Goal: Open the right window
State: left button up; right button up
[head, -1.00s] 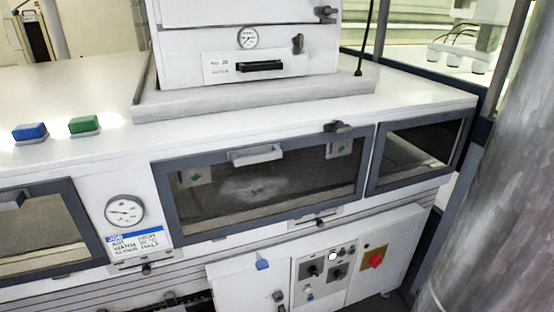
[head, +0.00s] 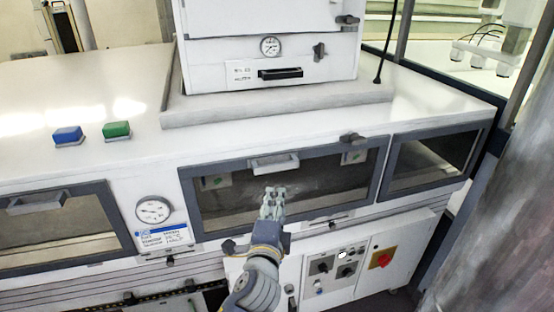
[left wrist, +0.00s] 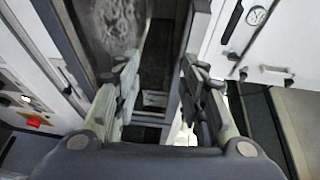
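The right window (head: 335,182) is a dark grey-framed glass panel in the white tunnel front, right of the gauge. It looks shut. Its pale bar handle (head: 273,163) sits on the top of the frame, near the middle. My left gripper (head: 271,193) is in front of the glass, just below the handle and apart from it in the head view. The left wrist view shows its two fingers (left wrist: 160,72) apart with nothing held between them. The glass (left wrist: 108,25) lies beyond the fingers there; I cannot pick out the handle. My right gripper is not in view.
The left window (head: 60,225) has its own handle. A smaller dark-framed pane (head: 432,162) is at the right end. A control panel (head: 335,268) with a red switch (head: 381,259) is below. Blue (head: 67,135) and green (head: 116,130) buttons are on top.

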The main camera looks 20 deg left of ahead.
pick_arm(q)
send_near(276, 168)
jog(key=shift+t+y, duration=0.3)
jog(key=shift+y, duration=0.1)
jog(key=p+x, duration=0.1)
jog(key=x, duration=0.2)
jog(key=p+x, duration=0.1)
jog(key=x, duration=0.2)
jog(key=p+x, duration=0.1)
jog(key=x, duration=0.2)
jog(key=shift+d+f, duration=0.25)
jog(key=shift+p+x, duration=0.35)
jog(key=shift+x, duration=0.55)
jog(key=shift+f, duration=0.1)
jog(key=shift+c, duration=0.5)
grip_shut()
